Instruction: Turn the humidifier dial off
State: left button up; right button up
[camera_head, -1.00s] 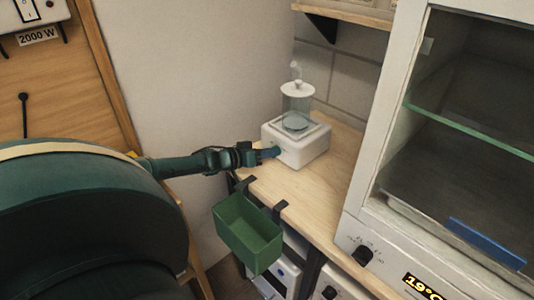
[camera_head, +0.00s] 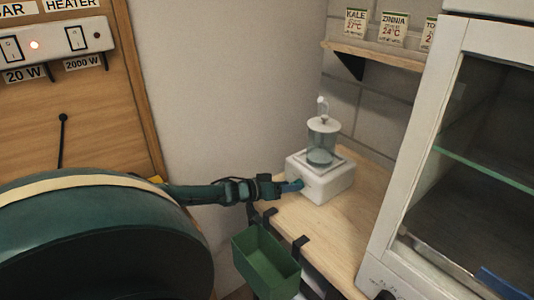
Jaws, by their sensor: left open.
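The humidifier (camera_head: 322,183) is a white box with a clear water tank (camera_head: 322,147) and white lid on top. It stands on the wooden bench top at the centre right. My left gripper (camera_head: 297,186) reaches in from the left, with its blue fingertips at the humidifier's left front face. The gripper covers that part of the face, so the dial and its setting are hidden. I cannot tell whether the fingertips touch the dial. My right gripper is not in view.
A green bin (camera_head: 266,262) hangs on the bench's front edge below my left gripper. A glass-fronted cabinet (camera_head: 440,150) stands to the right. A shelf (camera_head: 380,54) with seed packets is above. A switch panel (camera_head: 50,42) with a lit red light is at the upper left.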

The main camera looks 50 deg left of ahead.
pick_arm(q)
jog(key=p+v, duration=0.1)
jog(key=v, duration=1.1)
dwell(0.5)
